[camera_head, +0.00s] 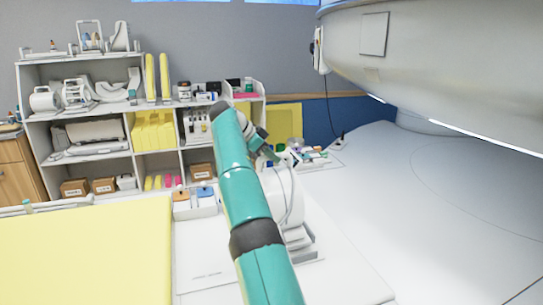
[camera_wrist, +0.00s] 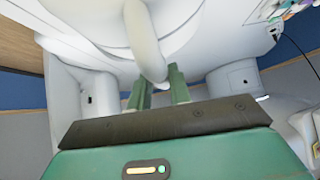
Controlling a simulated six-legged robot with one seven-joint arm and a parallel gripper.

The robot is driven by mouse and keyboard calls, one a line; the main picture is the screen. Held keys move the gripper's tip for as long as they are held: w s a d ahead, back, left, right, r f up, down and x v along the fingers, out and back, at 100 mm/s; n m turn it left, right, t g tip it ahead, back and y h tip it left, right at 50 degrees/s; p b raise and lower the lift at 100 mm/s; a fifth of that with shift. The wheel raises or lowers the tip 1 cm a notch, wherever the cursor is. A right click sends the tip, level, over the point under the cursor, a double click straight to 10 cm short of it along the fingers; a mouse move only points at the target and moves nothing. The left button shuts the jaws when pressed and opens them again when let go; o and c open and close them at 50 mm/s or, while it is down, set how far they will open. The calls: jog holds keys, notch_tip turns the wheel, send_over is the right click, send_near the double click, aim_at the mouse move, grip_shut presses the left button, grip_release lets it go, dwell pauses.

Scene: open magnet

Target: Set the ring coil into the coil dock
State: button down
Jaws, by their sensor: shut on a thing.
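My gripper (camera_wrist: 160,78) is shut on a curved white tube (camera_wrist: 145,40), whose lower end sits between the two green fingers in the wrist view. The tube looks like part of the ring coil, in front of a large white rounded body (camera_wrist: 90,30). In the head view my gripper (camera_head: 270,156) is small, at the far end of my teal arm. Just below it stands a white rounded body (camera_head: 287,204) with a thin looped cable, partly hidden by my arm. I cannot tell which part is the coil dock; a grey-white stepped base (camera_head: 302,245) shows below.
A white shelf (camera_head: 122,115) with coils, yellow pads and boxes stands at the back left. A yellow mat (camera_head: 85,255) lies front left. The large white magnet (camera_head: 450,70) overhangs the upper right. Small items (camera_head: 312,155) lie beyond my gripper. The right floor is clear.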

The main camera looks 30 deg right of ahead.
jog(key=shift+w+a+f, duration=0.1)
jog(key=shift+f, duration=0.5)
jog(key=shift+w+a+f, duration=0.1)
jog(key=shift+f, duration=0.45)
dwell(0.4)
jog(key=c, duration=1.7)
grip_release()
jog(key=o, duration=0.5)
jog(key=shift+w+d+f, duration=0.15)
jog(key=shift+w, duration=0.05)
jog(key=shift+s+r, duration=0.3)
